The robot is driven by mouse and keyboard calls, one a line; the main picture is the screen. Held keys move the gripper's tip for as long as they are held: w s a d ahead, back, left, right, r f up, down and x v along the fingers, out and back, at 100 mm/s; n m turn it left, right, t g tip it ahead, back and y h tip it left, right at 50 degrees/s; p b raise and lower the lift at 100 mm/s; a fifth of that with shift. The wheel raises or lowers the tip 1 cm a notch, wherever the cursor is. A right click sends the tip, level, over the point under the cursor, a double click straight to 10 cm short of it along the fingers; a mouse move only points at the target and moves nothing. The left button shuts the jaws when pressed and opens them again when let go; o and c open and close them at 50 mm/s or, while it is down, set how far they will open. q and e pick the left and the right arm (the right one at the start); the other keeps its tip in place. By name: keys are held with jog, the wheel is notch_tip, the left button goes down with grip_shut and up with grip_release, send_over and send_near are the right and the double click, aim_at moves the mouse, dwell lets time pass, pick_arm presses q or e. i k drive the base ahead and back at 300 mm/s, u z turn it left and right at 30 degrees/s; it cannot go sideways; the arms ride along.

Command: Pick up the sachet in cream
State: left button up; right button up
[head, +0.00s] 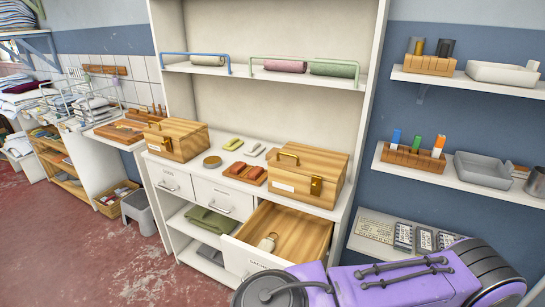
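A small cream item (267,243), which looks like the sachet, lies in the open wooden-lined drawer (306,236) in the lower part of the white cabinet. It lies towards the drawer's front left, and its details are too small to tell. Neither of my grippers is in view. A purple arm link of mine fills the bottom right and covers part of the area in front of the drawer.
Two wooden boxes (176,139) (308,174) stand on the cabinet top, with a yellow-green item (233,144), a pale item (256,150) and a red-brown block (245,173) between them. A green folded item (211,222) lies on the lower shelf.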

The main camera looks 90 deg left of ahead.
aim_at(267, 244)
jog(key=u, duration=2.65)
